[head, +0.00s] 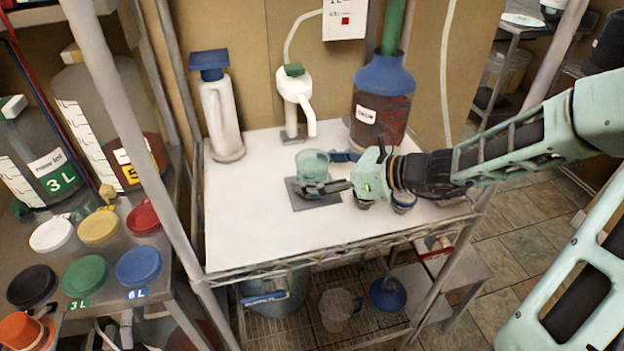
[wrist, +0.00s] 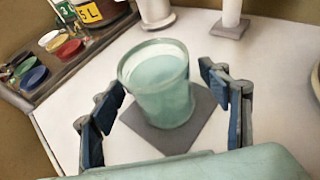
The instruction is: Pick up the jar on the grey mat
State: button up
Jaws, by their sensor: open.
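The jar (head: 312,165) is a clear greenish glass cup standing upright on the grey mat (head: 313,201) on the white table. In the wrist view the jar (wrist: 158,85) stands on the grey mat (wrist: 172,140) between my two spread fingers, with a gap on each side. My gripper (head: 325,183) is open and reaches in from the right, low beside the jar. In the wrist view its blue-padded fingers (wrist: 160,98) flank the jar. The head view hides part of the jar's lower side behind the fingers.
A white blue-topped cylinder (head: 220,115), a white pump-like device (head: 295,100) and a blue-capped dark jug (head: 381,105) stand at the back. The table's front left (head: 240,235) is clear.

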jog(key=shift+w+a+f, duration=0.2)
jog(key=shift+a, duration=0.15)
jog(key=shift+c, duration=0.2)
jog(key=c, duration=1.5)
jog(key=shift+r, duration=0.1)
jog(key=shift+c, duration=1.2)
